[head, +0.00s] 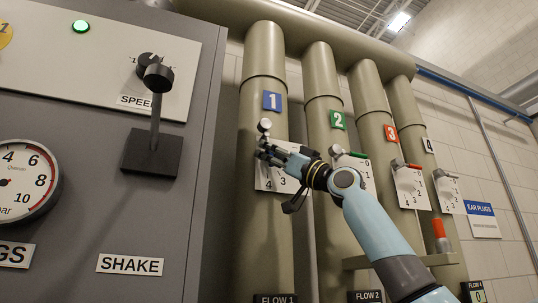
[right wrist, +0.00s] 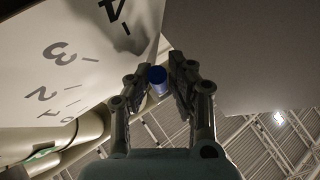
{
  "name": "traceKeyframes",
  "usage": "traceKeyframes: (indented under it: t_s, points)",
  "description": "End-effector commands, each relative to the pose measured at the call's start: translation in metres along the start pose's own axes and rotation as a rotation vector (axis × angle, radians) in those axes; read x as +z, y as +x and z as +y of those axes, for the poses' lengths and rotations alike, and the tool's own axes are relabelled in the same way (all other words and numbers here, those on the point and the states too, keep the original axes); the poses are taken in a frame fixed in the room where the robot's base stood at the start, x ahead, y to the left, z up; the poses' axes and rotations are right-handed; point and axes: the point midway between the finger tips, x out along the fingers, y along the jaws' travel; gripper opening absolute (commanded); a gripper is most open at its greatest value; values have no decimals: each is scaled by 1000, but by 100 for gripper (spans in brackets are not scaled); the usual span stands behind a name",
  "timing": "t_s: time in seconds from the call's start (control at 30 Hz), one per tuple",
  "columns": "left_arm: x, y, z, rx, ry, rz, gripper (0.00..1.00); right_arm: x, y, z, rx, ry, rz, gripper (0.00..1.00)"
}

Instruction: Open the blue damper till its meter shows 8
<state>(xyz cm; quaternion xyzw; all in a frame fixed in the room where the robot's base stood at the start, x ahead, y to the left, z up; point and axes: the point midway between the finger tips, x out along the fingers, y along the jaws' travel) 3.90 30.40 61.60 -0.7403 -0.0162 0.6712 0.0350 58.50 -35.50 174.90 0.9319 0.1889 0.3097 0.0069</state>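The blue damper is on the first pipe (head: 264,60), under the blue "1" sign (head: 272,100). Its white scale plate (head: 264,180) is partly covered by my right gripper (head: 268,152). A pale knob (head: 264,125) shows just above the gripper. In the right wrist view, the blue handle end (right wrist: 157,77) sits between the two fingers of my right gripper (right wrist: 161,85), which close in on both sides of it. The scale numbers show beside it. The FLOW 1 meter label (head: 275,299) is at the bottom edge; its reading is out of view. My left gripper is not in view.
Green (head: 355,154), red (head: 406,165) and further dampers are on the pipes to the right, behind my right arm. A grey machine cabinet (head: 208,150) with a speed lever (head: 155,115) and round gauge (head: 25,182) stands at the left.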

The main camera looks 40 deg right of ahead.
Motion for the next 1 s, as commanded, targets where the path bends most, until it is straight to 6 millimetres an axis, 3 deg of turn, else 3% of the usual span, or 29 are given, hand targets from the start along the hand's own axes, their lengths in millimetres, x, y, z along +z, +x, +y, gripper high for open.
traceKeyframes:
  t_s: [0.37,0.8,1.0]
  points:
    - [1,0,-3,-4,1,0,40,2,-6,1,1,-3,-5,24]
    - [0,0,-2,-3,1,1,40,4,-81,3,5,-10,-13,24]
    - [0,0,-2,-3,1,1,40,2,-104,0,-16,-9,-7,24]
